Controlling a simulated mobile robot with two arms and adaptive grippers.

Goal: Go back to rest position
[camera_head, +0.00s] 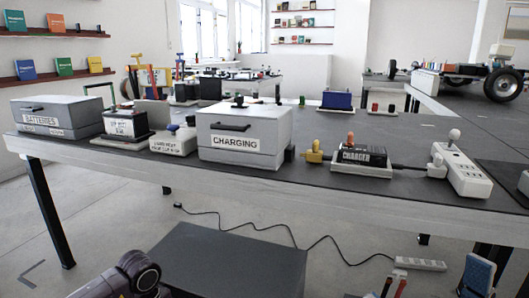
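Neither gripper shows in the head view. A dark, rounded arm link of mine reaches in at the bottom left edge, below the front of the table. No fingertips can be seen on it, and the rest of that arm is cut off by the frame. No gripper of my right arm can be made out.
A long dark table (330,193) crosses the view. On it stand a grey batteries box (58,118), a grey charging box (242,140), a black charger (362,157) and a white power strip (461,170). A cable (325,240) lies on the floor.

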